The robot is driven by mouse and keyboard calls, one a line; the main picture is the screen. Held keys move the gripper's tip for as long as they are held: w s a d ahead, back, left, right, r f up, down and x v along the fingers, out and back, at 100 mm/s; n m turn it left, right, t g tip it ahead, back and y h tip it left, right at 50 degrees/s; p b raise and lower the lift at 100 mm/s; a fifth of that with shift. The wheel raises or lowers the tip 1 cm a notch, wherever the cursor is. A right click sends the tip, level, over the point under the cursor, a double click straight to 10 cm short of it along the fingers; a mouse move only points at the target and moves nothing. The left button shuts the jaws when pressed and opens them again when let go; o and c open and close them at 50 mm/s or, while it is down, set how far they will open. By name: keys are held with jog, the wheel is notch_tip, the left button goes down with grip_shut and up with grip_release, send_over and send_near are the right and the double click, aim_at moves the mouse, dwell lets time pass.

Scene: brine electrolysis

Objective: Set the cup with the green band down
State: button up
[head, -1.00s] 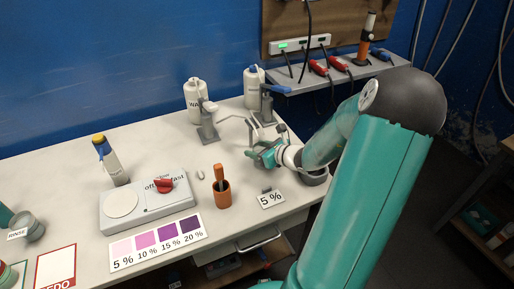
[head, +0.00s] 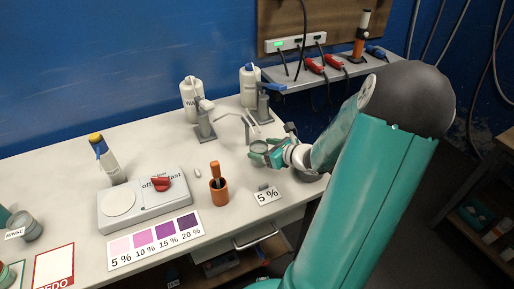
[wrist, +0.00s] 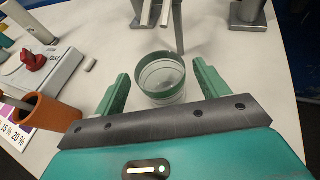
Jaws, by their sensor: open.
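The cup with the green band (wrist: 162,82) stands upright on the white table, between my gripper's two green fingers in the wrist view. A gap shows on each side of it, so the fingers are apart from it. Its open rim faces up and a clear liquid or glassy inside shows. In the head view the cup (head: 259,146) is small and partly hidden by my gripper (head: 266,155). My gripper (wrist: 160,92) is open around the cup, low over the table.
The metal stand (head: 204,128) and two white bottles (head: 192,97) stand behind the cup. The table's right edge is close.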

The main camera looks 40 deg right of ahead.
jog(key=v, duration=0.8)
